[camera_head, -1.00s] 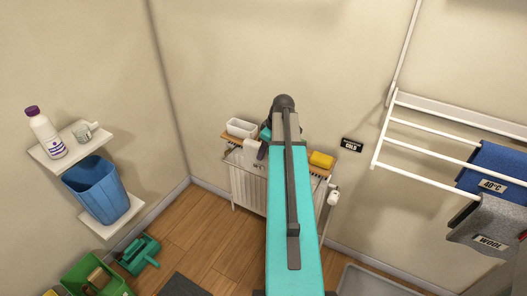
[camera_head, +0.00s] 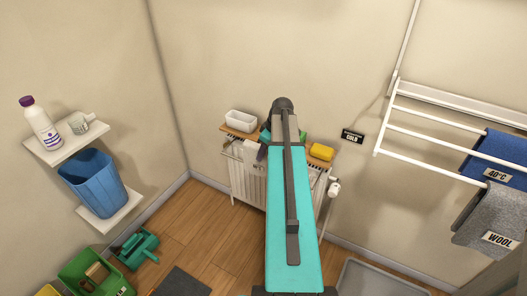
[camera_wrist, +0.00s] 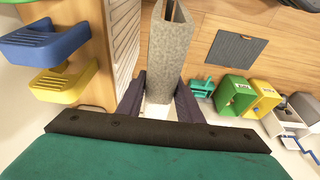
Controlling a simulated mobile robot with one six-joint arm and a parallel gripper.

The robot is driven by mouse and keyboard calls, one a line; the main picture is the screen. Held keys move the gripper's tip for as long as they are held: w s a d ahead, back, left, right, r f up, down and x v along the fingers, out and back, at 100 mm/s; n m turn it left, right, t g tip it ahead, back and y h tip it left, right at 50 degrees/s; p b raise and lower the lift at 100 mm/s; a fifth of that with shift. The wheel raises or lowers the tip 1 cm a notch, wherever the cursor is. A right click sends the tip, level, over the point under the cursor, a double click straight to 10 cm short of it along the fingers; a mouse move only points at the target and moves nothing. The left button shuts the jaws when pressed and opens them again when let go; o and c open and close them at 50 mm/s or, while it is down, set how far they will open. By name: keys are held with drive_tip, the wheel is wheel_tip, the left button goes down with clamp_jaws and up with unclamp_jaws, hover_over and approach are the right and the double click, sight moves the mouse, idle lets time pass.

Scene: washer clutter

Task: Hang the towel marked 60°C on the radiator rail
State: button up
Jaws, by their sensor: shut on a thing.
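My gripper (camera_wrist: 160,100) is shut on a speckled grey-beige towel, which extends away between its two dark fingers in the wrist view (camera_wrist: 172,55). The towel looks folded, with a gap between its layers. No 60°C mark shows on it. In the head view my arm hides most of the gripper, which is at the radiator (camera_head: 245,185) below the back wall. A pale cloth-like patch shows beside the arm there. I cannot tell whether the towel touches the radiator rail, because the arm covers that area.
A wall rack (camera_head: 435,135) at right holds a blue 40°C towel (camera_head: 495,155) and a grey WOOL towel (camera_head: 490,215). A white tub (camera_head: 241,123) and yellow sponge (camera_head: 321,151) sit above the radiator. A blue bin (camera_head: 92,182) stands on the left shelf. Green containers lie on the floor.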

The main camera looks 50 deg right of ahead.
sight(264, 170)
drive_tip(key=shift+f+b, duration=2.8)
drive_tip(key=shift+f, duration=2.8)
drive_tip(key=o, duration=1.1)
drive_tip(key=shift+r, duration=0.1)
drive_tip(key=v, duration=1.3)
drive_tip(key=shift+s+r, duration=0.25)
drive_tip(key=shift+w, duration=0.1)
